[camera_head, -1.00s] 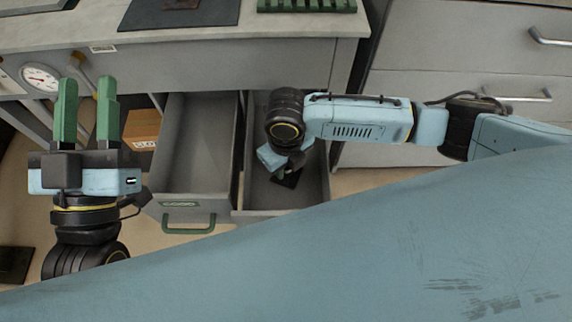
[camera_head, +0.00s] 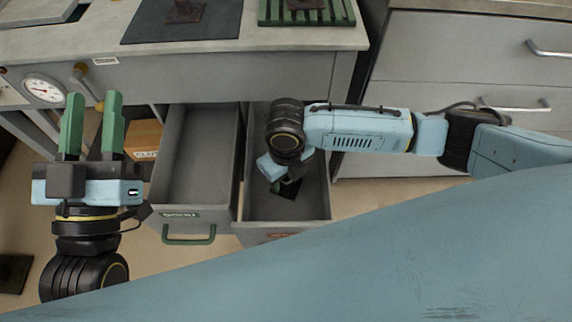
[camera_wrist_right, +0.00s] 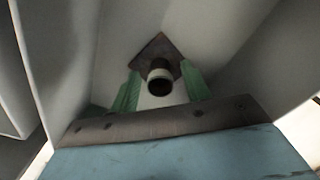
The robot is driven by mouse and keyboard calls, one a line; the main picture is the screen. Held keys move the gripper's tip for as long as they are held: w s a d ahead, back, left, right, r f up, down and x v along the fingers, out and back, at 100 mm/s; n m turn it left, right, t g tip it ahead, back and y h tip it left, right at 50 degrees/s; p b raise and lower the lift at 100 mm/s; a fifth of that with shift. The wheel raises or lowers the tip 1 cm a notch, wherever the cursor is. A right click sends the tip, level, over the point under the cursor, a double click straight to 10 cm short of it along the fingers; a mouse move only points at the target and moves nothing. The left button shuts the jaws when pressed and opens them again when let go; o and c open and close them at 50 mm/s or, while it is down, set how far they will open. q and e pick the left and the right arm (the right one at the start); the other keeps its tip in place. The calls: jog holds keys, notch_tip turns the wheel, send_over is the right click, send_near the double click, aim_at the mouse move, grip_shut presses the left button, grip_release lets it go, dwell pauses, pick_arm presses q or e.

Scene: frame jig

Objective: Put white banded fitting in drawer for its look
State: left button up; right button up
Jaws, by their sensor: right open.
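The white banded fitting (camera_wrist_right: 160,86) shows in the right wrist view, with a dark round end, a pale band and a dark square plate (camera_wrist_right: 152,48). It is inside the right open drawer (camera_head: 318,190). My right gripper (camera_wrist_right: 160,74) is open, with a green finger on either side of the fitting; I cannot tell whether they touch it. In the head view my right gripper (camera_head: 290,184) is down in that drawer, mostly hidden by my wrist, with a dark plate (camera_head: 284,192) below it. My left gripper (camera_head: 91,120) is open and empty, fingers up.
The left open drawer (camera_head: 193,155) looks empty and has a green handle (camera_head: 188,236). The bench (camera_head: 230,62) above carries a dark mat (camera_head: 180,22) and a green slatted rack (camera_head: 306,12), each with a dark part on it. A cardboard box (camera_head: 144,138) sits left of the drawers.

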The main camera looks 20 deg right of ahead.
notch_tip(320, 180, up, 4)
jog(key=shift+f+p, duration=0.15)
jog(key=shift+p, duration=0.8)
notch_tip(320, 180, up, 3)
jog(key=shift+p, duration=0.75)
pick_arm(q)
jog(key=s+a+f+g+y, duration=0.1)
jog(key=a+f+g+y, duration=0.2)
jog(key=f+g, duration=0.7)
jog(key=shift+f, duration=2.1)
pick_arm(e)
jog(key=shift+r, duration=0.25)
